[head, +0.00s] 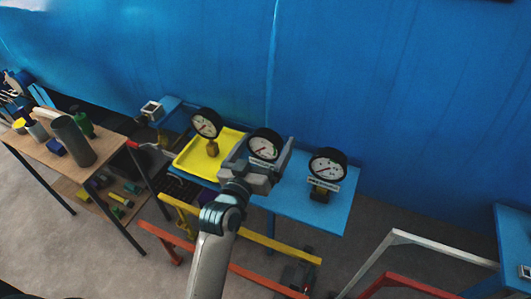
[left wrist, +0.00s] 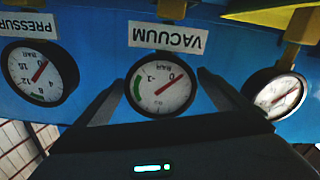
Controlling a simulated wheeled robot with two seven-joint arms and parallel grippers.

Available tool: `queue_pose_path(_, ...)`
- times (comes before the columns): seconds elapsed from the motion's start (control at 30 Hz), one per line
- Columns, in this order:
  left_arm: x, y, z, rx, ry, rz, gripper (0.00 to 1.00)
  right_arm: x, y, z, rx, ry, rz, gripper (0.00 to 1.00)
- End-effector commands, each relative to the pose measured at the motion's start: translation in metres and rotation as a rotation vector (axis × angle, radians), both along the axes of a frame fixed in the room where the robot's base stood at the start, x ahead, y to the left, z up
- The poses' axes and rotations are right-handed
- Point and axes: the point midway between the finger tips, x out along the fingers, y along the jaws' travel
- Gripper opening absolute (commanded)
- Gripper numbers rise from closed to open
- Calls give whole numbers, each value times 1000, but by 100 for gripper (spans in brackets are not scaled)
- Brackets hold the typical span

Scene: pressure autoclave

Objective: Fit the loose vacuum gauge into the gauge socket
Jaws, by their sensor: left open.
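A round black-rimmed vacuum gauge (head: 264,142) with a white dial stands upright at the middle of the blue bench (head: 315,212). In the left wrist view, which is upside down, this gauge (left wrist: 163,86) is by the VACUUM label (left wrist: 167,37). My left gripper (head: 262,152) is open with a finger on either side of the gauge; the wrist view shows a gap at each finger (left wrist: 161,80). The gauge's stem and the socket are hidden, so I cannot tell how it is seated. My right gripper is not in view.
A pressure gauge (head: 327,164) stands to the right on the bench. Another gauge (head: 206,123) with a brass stem stands at the yellow tray (head: 190,160) on the left. A wooden table (head: 100,150) with tools and cylinders is further left. Rails run before the bench.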

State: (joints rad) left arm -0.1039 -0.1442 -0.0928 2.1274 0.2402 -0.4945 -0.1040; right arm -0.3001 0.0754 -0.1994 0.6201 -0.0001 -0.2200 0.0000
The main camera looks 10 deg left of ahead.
Motion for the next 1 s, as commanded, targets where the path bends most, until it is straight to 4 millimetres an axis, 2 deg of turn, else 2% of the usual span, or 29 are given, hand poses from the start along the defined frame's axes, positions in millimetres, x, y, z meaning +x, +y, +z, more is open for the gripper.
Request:
queue_pose_path(0.1, 16, -1, 9, 0, 0, 0, 94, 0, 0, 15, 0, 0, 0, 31)
queue_pose_path(0.3, 34, -5, 5, 0, 1, 0, 94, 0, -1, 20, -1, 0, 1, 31)
queue_pose_path(0.83, 37, -5, 4, 0, 0, 0, 94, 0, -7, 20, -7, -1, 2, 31)
queue_pose_path(0.87, 37, -5, 4, 0, 0, 0, 90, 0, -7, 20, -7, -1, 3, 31)
queue_pose_path(1.0, 37, -5, 4, 0, 0, 0, 56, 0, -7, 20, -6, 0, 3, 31)
